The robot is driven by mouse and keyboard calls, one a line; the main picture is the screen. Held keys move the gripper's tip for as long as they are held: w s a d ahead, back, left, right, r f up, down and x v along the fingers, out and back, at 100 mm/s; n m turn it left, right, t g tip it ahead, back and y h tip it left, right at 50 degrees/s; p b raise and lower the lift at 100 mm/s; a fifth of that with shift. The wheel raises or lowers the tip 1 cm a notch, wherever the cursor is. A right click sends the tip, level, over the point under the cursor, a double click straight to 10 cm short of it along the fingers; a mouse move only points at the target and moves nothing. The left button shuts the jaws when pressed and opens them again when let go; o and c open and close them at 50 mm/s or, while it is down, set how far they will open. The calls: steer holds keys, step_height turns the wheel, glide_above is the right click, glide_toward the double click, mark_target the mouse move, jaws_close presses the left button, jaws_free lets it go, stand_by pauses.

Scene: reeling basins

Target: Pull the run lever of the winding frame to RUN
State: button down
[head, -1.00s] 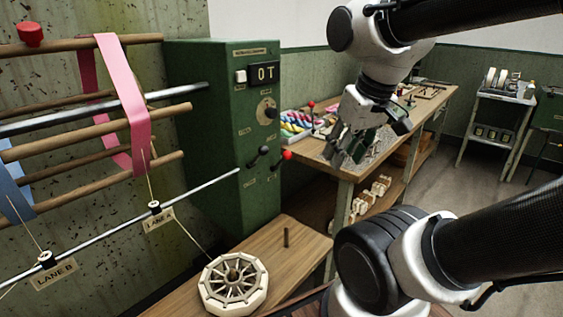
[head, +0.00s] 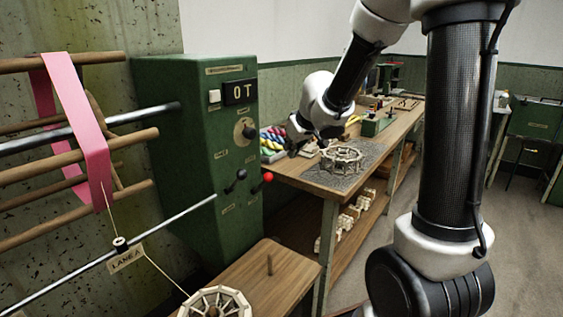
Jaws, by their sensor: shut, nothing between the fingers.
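The green winding-frame cabinet (head: 185,150) stands left of centre. Two levers stick out low on its panel, one with a black knob (head: 241,175) and one with a red knob (head: 267,178). Their labels are too small to read, so I cannot tell which is the run lever. My gripper (head: 294,148) is shut and empty, seen from behind and partly hidden by its own wrist. In the picture it is above and right of the red knob, apart from it.
The cabinet's display (head: 240,92) reads 0T, above a dial (head: 245,130). A rod (head: 150,240) with a LANE A tag runs left. A spoked reel (head: 215,302) sits on a low wooden bench (head: 240,275). A workbench (head: 310,182) with a slatted ring (head: 342,158) stands behind.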

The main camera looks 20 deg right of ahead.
steer(key=a, duration=0.1)
steer(key=a+m+y, duration=0.1)
steer(key=a, duration=0.1)
steer(key=a+r+y, duration=0.1)
steer(key=shift+s+a+m, duration=0.1)
steer(key=shift+a+m, duration=0.05)
steer(key=shift+m, duration=0.25)
steer(key=shift+f, duration=0.15)
glide_above(262, 184)
steer(key=w+d, duration=0.1)
steer(key=d, duration=0.1)
step_height(262, 184, down, 8)
steer(key=shift+r, duration=0.25)
